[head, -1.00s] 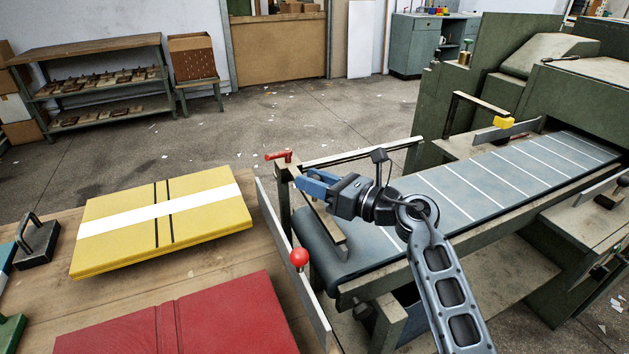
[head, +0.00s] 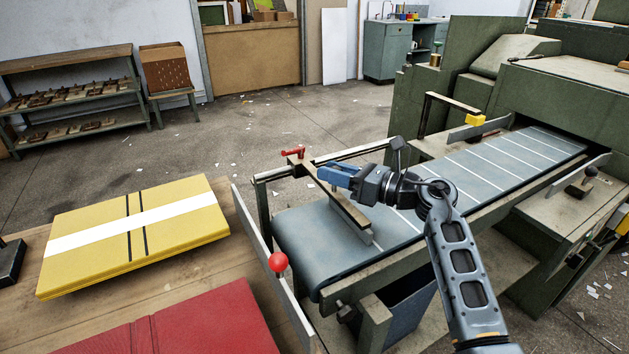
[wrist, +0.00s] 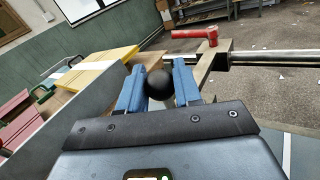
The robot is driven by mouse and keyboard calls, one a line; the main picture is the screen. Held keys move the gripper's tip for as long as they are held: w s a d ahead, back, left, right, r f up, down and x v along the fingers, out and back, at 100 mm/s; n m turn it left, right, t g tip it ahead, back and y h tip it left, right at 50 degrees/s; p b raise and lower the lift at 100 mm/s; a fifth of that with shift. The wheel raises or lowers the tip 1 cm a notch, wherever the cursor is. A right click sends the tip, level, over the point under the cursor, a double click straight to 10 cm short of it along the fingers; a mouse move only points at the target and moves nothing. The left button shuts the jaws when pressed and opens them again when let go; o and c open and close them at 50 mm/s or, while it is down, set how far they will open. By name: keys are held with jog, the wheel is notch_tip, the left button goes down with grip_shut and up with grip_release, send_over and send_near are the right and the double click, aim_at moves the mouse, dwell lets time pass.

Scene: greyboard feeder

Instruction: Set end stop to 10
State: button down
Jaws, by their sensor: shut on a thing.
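The end stop is a tan bar (head: 342,205) that reaches from the side rail out over the grey feed belt (head: 300,240). A red clamp lever (head: 293,153) sits at its rail end; it also shows in the wrist view (wrist: 195,33). My gripper (head: 322,175) is shut on the end stop's black ball knob (wrist: 157,85), which sits between the two blue fingers in the wrist view. The steel rail (head: 350,150) runs on to the right of the lever. I cannot read any scale or the number 10.
A vertical steel plate (head: 262,258) with a red ball (head: 278,262) stands at the belt's near end. Yellow boards (head: 90,235) and a red board (head: 180,325) lie on the wooden table at left. The green machine (head: 550,85) closes the far end. The belt beyond my gripper is clear.

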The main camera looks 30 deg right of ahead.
jog(key=shift+d, duration=0.1)
jog(key=c, duration=0.8)
grip_release()
jog(key=shift+v, duration=3.9)
